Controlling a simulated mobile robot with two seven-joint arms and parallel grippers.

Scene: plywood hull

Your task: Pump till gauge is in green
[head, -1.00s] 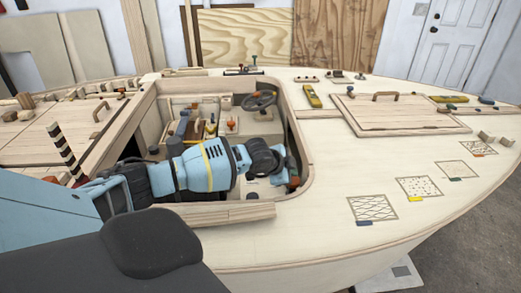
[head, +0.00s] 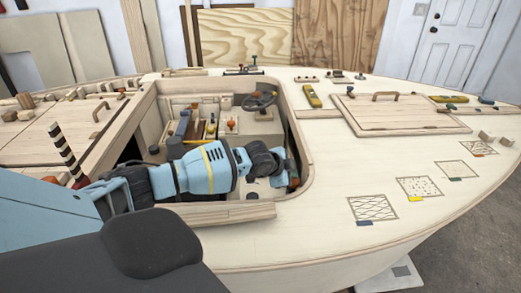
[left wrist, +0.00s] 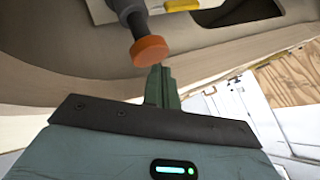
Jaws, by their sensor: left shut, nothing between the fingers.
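My left gripper (head: 287,171) reaches into the cockpit opening at its right side. In the left wrist view its green fingers (left wrist: 160,86) are shut with nothing between them. An orange knob (left wrist: 150,50) on a dark shaft is close to the fingertips in that view; I cannot tell whether they touch. A small orange part (head: 294,182) shows beside the gripper in the head view, perhaps the same knob. I cannot make out a gauge or its green zone in either view. My right gripper is out of view.
Inside are a steering wheel (head: 259,100) and several small fittings. A striped post (head: 62,148) stands left of my arm.

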